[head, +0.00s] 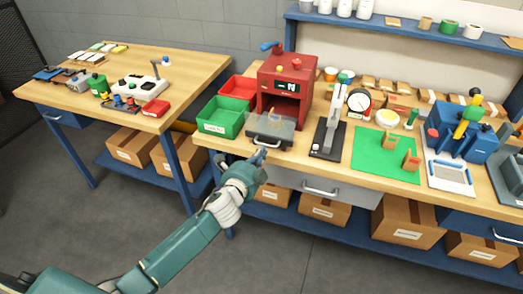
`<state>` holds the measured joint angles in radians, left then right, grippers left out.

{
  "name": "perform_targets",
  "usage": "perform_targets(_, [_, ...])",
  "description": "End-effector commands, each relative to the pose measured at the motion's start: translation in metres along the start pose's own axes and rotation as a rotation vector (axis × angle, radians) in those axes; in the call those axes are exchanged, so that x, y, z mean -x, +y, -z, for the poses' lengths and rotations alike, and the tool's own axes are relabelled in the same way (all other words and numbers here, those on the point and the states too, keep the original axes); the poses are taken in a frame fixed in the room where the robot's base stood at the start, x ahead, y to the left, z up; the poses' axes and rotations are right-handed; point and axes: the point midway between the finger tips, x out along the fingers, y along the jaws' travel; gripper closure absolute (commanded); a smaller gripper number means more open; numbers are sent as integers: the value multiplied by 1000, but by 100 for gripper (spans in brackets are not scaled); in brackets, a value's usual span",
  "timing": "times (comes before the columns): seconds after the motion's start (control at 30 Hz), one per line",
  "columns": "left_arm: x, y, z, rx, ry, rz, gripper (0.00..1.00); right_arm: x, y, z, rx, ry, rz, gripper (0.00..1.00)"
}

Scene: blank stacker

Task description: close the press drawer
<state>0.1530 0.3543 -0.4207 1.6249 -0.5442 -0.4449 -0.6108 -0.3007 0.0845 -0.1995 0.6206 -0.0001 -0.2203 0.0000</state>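The red press (287,80) stands on the workbench, with a dark opening in its front. A small brownish item (274,117) shows in or behind the tray. My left gripper (260,156) is just in front of and below the drawer's front, near the bench edge. Its fingers are small and close together in the picture; I cannot tell whether they are open or touch the drawer. My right gripper is not in view.
Red (239,87) and green (222,118) bins stand left of the press. A black-based upright tool (328,130) stands to its right, then a green mat (378,155). A grey bench drawer (325,187) lies below the top. Floor is clear in front.

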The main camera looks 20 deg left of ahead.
Motion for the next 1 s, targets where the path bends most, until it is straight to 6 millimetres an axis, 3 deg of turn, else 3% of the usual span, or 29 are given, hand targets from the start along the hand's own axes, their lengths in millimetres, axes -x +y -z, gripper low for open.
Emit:
perform_targets(0.2, [-11, 0, 0, 0, 0, -1, 100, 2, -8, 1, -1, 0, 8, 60])
perform_targets(0.57, [-14, 0, 0, 0, 0, 0, 100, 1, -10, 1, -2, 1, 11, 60])
perform_targets(0.67, [-25, -2, 0, 0, -1, 1, 100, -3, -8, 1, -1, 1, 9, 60])
perform_targets(1.0, [-92, -16, -2, -1, -1, 2, 100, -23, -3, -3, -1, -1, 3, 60])
